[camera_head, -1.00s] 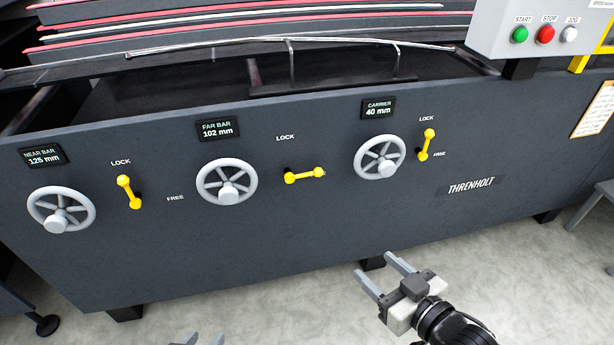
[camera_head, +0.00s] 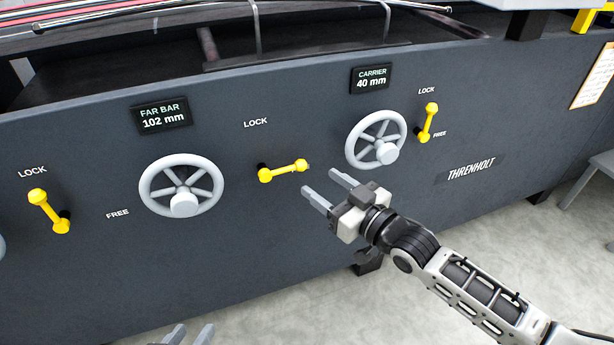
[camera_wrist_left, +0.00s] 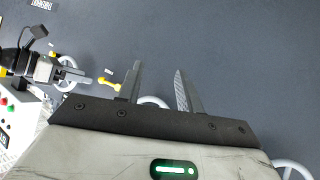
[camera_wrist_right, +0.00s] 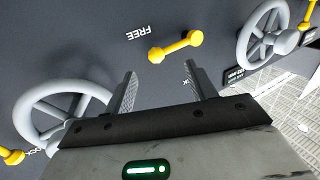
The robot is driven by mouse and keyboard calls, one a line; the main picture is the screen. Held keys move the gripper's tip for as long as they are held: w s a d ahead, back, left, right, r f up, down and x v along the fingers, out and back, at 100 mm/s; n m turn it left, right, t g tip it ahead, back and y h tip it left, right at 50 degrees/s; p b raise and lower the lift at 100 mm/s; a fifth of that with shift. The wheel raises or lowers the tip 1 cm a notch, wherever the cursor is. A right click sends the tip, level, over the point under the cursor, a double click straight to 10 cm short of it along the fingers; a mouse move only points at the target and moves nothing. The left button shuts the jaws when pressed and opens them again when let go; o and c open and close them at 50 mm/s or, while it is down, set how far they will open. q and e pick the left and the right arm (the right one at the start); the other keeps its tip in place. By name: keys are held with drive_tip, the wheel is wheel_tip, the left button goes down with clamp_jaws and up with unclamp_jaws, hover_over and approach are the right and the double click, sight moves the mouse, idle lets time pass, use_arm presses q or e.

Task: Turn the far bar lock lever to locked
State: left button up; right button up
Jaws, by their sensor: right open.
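The far bar lock lever (camera_head: 283,171) is yellow and lies nearly level on the dark machine panel, right of the far bar handwheel (camera_head: 181,186). Its free end points right, away from the LOCK label (camera_head: 256,123) above it. My right gripper (camera_head: 320,181) is open and empty, just right of and a little below the lever's end, apart from it. In the right wrist view the lever (camera_wrist_right: 175,47) lies beyond the open fingertips, beside an upside-down FREE label. My left gripper (camera_head: 190,335) is low at the bottom edge; its fingers show spread and empty in the left wrist view (camera_wrist_left: 158,85).
The carrier handwheel (camera_head: 376,140) and carrier lever (camera_head: 428,123) are close to the right, above my right gripper. The near bar lever (camera_head: 49,211) is at the far left. The panel below the lever is bare.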

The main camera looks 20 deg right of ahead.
sight(303, 169)
drive_tip(key=b+x, duration=0.1)
drive_tip(key=x, duration=0.3)
drive_tip(key=shift+w+a, duration=0.1)
drive_tip(key=shift+w, duration=0.2)
drive_tip(key=shift+w+a, duration=0.1)
drive_tip(key=shift+w, duration=0.2)
drive_tip(key=shift+w+a, duration=0.15)
drive_tip(key=shift+w, duration=0.1)
use_arm(q)
drive_tip(key=shift+w+d+r+t, duration=0.1)
drive_tip(key=shift+d+r+t, duration=0.1)
drive_tip(key=shift+r+t, duration=0.3)
use_arm(e)
clamp_jaws()
